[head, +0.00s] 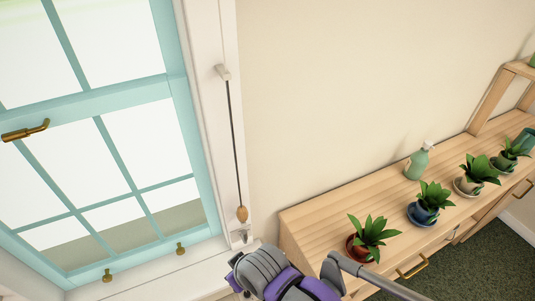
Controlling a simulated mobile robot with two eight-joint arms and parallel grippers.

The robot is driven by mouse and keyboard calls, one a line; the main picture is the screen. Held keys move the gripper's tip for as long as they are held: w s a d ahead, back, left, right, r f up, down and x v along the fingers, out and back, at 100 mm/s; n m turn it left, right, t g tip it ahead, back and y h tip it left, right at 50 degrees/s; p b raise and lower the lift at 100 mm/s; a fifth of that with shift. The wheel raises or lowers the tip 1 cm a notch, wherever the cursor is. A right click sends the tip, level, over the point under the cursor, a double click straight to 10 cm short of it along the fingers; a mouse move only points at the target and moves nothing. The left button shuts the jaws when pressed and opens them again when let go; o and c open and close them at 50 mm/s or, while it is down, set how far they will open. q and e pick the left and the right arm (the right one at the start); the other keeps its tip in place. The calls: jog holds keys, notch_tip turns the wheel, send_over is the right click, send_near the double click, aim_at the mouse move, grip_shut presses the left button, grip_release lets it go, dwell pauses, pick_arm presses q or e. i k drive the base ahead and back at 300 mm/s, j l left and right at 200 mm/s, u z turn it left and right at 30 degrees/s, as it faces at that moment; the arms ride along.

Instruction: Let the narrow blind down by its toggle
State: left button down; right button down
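A wooden toggle (242,213) hangs at the lower end of a thin dark cord (233,140). The cord drops from a small pale bracket (223,72) on the white window frame. No blind cloth shows, and the panes in view are uncovered. My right gripper (241,264), grey and purple, comes in from the lower right, just below the toggle and apart from it. Its fingers are foreshortened and partly hidden by its own body, so its opening is unclear. My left gripper is out of view.
The teal window (175,150) has a brass handle (25,131) and small brass knobs along its bottom. A wooden cabinet (320,215) at right bears several potted plants and a green spray bottle (416,163). The wall right of the cord is bare.

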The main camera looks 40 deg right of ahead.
aim_at(242, 213)
jog(key=z, duration=1.3)
